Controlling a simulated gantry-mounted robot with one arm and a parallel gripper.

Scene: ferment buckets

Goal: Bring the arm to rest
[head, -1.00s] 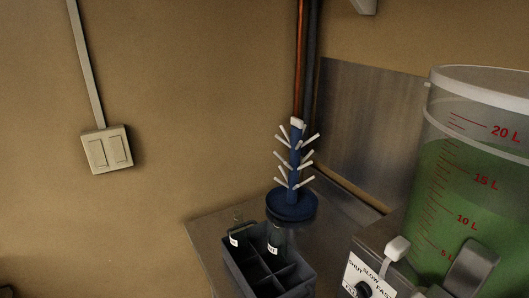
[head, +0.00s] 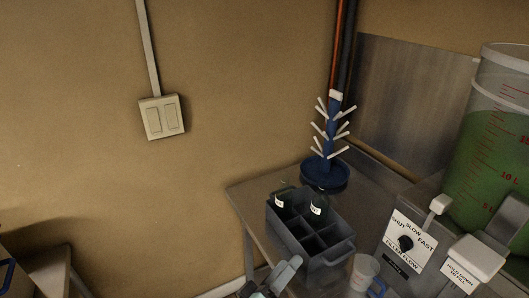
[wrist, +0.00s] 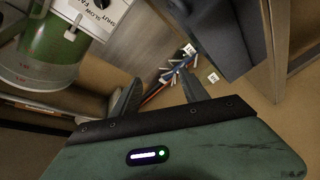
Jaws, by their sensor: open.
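My gripper (head: 272,284) shows at the bottom edge of the head view, in front of the dark bottle crate, with part of the arm cut off by the frame. In the wrist view its two fingers (wrist: 160,96) stand apart with nothing between them, so it is open and empty. The dark crate (wrist: 230,35) shows beyond the fingers in the wrist view.
The crate (head: 322,262) holds two bottles (head: 317,206) on a metal table. A blue bottle tree (head: 329,150) stands behind it.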

